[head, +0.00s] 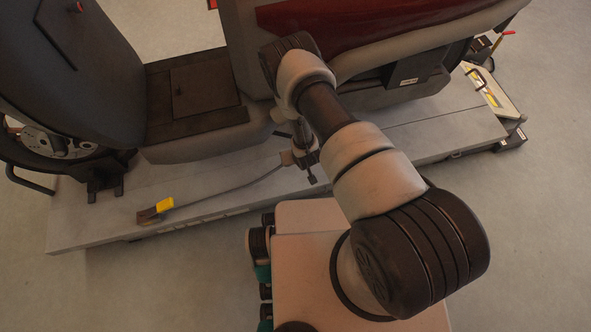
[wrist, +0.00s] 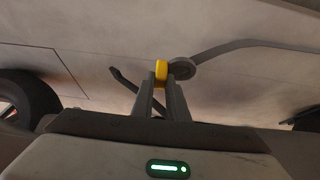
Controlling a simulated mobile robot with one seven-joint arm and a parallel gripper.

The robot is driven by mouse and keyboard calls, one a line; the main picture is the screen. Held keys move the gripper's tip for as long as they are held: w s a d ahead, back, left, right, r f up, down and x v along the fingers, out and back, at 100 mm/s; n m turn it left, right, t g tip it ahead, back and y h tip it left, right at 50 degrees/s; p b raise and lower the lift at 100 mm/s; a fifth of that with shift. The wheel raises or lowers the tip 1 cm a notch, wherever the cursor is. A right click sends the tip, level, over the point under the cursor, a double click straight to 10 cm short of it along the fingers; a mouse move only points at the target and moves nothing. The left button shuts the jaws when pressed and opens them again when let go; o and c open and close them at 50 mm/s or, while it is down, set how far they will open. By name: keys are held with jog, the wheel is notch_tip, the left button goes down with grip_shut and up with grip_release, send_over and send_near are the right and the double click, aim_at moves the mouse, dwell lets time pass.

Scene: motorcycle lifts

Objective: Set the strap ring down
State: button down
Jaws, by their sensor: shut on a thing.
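My gripper (wrist: 160,90) is shut on a small yellow piece at its fingertips in the wrist view. A dark grey round strap ring (wrist: 182,68) sits right beside this yellow piece, with a grey strap (wrist: 250,44) running off to the right. In the head view my gripper (head: 304,160) is small and partly hidden by my arm, low beside the vehicle. The strap (head: 235,188) runs from it leftward to a yellow-and-brown end piece (head: 163,206) lying on the grey lift platform (head: 100,232). I cannot tell whether the ring touches the surface behind it.
A large vehicle with a dark seat (head: 75,65) and red body panel (head: 350,22) stands on the platform close behind my gripper. A dark rounded thing (wrist: 27,92) is at left in the wrist view. Open floor (head: 120,295) lies in front of the platform.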

notch_tip(320, 180, down, 10)
jog(key=b, duration=0.3)
jog(key=shift+s+f, duration=0.1)
jog(key=shift+f, duration=0.1)
jog(key=shift+f, duration=0.15)
jog(key=c, duration=1.7)
grip_release()
jog(key=shift+c, duration=0.2)
